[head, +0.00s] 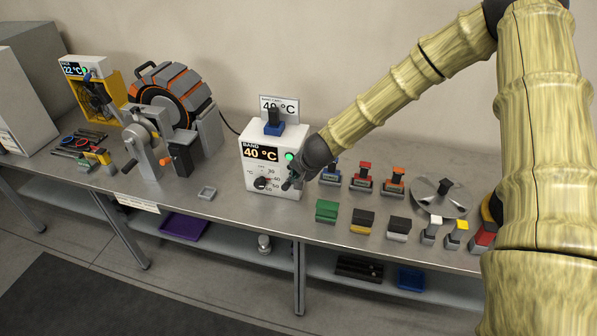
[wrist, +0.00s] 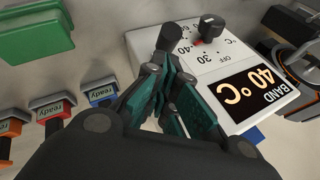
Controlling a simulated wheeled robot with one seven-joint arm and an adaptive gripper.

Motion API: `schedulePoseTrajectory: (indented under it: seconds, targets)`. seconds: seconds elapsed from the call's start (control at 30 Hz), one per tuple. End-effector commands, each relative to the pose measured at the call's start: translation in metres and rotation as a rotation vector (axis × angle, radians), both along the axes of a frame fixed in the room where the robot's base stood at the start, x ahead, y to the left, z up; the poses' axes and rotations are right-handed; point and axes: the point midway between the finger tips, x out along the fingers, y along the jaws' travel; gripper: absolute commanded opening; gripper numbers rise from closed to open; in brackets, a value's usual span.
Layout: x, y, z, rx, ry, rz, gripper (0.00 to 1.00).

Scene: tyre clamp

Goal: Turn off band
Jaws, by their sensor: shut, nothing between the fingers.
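The white band control box (head: 285,183) stands on the bench, its display (head: 262,153) reading "BAND 40 °C". A green light (head: 289,156) glows beside the display. Its black dial knob (head: 263,184) is on the lower front; it also shows in the wrist view (wrist: 209,28), its red mark near the 40 side of the scale, away from OFF. My gripper (head: 289,186) is shut and empty, at the right of the box front. In the wrist view my gripper (wrist: 169,42) is left of the knob, apart from it in the picture. Its exact distance from the box face is unclear.
Left of the box stand a grey clamp stand (head: 147,150) and a black-and-orange ring (head: 172,95). Right are several labelled blocks, a green block (head: 326,210) and a round metal disc (head: 430,196). The bench front before the box is clear.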

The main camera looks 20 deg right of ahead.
Motion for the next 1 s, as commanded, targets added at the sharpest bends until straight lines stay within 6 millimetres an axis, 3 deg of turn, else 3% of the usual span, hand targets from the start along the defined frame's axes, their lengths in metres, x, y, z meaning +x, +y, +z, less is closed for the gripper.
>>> schedulePoseTrajectory:
  seconds: [0.23, 0.73, 1.0]
  targets:
    - [0.005, 0.001, -0.01, -0.001, 0.001, 0.0, 0.0]
    - [0.007, 0.002, -0.011, -0.001, -0.001, 0.001, 0.0]
    - [0.01, 0.019, -0.015, -0.02, -0.031, 0.02, 0.0]
